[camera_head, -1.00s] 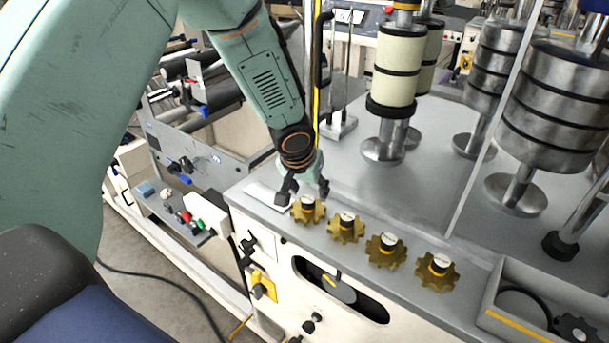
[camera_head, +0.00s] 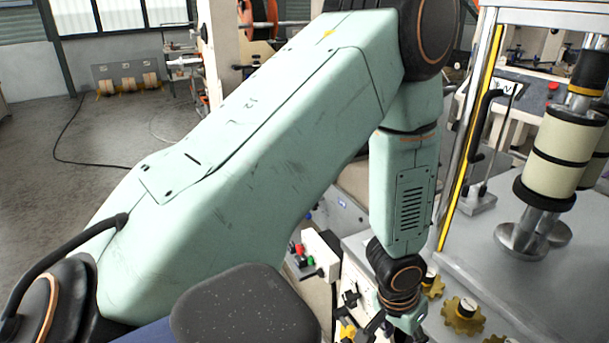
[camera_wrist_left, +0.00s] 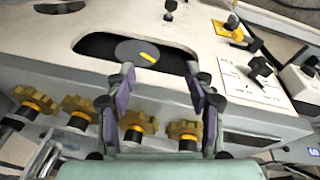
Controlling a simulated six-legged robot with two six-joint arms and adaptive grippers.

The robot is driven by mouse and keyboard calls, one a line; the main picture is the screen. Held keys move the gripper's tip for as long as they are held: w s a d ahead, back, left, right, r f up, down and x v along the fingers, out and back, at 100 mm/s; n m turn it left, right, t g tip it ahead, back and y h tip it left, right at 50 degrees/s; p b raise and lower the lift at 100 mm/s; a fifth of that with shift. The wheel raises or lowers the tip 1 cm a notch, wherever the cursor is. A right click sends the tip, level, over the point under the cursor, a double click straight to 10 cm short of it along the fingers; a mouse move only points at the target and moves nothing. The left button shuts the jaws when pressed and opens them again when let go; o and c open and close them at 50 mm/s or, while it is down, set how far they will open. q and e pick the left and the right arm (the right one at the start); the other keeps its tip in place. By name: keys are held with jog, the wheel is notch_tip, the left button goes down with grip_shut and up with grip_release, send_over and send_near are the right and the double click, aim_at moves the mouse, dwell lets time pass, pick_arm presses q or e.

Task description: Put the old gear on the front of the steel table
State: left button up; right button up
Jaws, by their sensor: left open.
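In the head view one gear (camera_head: 463,316) shows right of my left arm, with another gear (camera_head: 432,285) partly hidden. In the wrist view the row includes a gear (camera_wrist_left: 137,125) between my finger bases and a gear (camera_wrist_left: 185,133) by the right finger. I cannot tell which is the old one. My left gripper (camera_wrist_left: 160,82) is open and looks empty; its tips appear over the machine's front panel. My right gripper is not in view.
The white front panel (camera_wrist_left: 55,35) has a dark slot with a yellow-marked knob (camera_wrist_left: 135,52). Rollers (camera_head: 558,150) stand on the table behind the gears. A control box (camera_head: 318,255) with coloured buttons is left of the gripper. The floor at left is open.

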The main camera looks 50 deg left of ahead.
pick_arm(q)
jog(key=s+f+g, duration=0.1)
jog(key=s+f, duration=0.4)
jog(key=s, duration=0.6)
jog(key=s+f+g+y, duration=0.1)
jog(key=s+f, duration=0.3)
jog(key=s, duration=0.8)
jog(key=shift+a+f, duration=0.3)
jog(key=shift+f, duration=0.1)
jog(key=shift+s, duration=0.1)
